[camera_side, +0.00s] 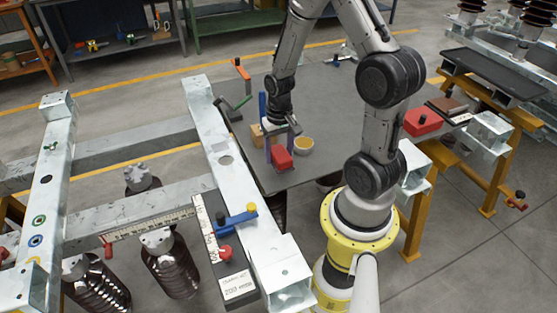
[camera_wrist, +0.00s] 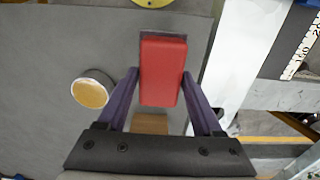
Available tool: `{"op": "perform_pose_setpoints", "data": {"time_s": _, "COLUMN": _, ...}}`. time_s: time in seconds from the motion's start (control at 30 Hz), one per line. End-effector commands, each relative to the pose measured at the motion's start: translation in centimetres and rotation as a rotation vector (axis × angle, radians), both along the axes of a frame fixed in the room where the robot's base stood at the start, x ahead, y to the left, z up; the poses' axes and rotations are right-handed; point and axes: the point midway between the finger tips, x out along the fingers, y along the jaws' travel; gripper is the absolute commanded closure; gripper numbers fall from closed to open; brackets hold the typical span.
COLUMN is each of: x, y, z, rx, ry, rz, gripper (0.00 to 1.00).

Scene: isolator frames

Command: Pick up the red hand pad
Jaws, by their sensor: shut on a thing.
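The red hand pad (camera_wrist: 162,68) is a red block with a dark edge at its far end. In the wrist view it lies between the two purple fingers of my gripper (camera_wrist: 159,76), which are shut on its sides. In the side view the pad (camera_side: 281,160) is at the lower end of my gripper (camera_side: 275,148), over the grey table. I cannot tell whether the pad touches the tabletop. The fingers partly hide its sides.
A round bowl with yellowish contents (camera_side: 303,145) and a brown block (camera_side: 257,136) are close to my gripper on the grey table (camera_side: 330,110). A steel frame (camera_side: 215,140) borders the table at left. Another red block (camera_side: 423,121) is on the right bench.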

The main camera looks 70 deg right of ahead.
Motion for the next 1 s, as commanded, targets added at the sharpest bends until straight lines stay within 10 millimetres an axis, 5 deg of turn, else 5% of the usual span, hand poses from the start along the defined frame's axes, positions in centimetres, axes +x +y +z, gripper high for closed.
{"op": "perform_pose_setpoints", "data": {"time_s": 0.27, "x": -4.2, "y": 2.6, "z": 5.7, "rx": -0.001, "ry": -0.003, "rz": 0.0, "gripper": 0.98}}
{"op": "perform_pose_setpoints", "data": {"time_s": 0.6, "x": -9.8, "y": 6.0, "z": 8.2, "rx": 0.001, "ry": 0.001, "rz": 0.0, "gripper": 0.98}}
{"op": "perform_pose_setpoints", "data": {"time_s": 1.0, "x": -11.7, "y": 7.2, "z": 9.2, "rx": 0.003, "ry": 0.004, "rz": 0.0, "gripper": 0.98}}
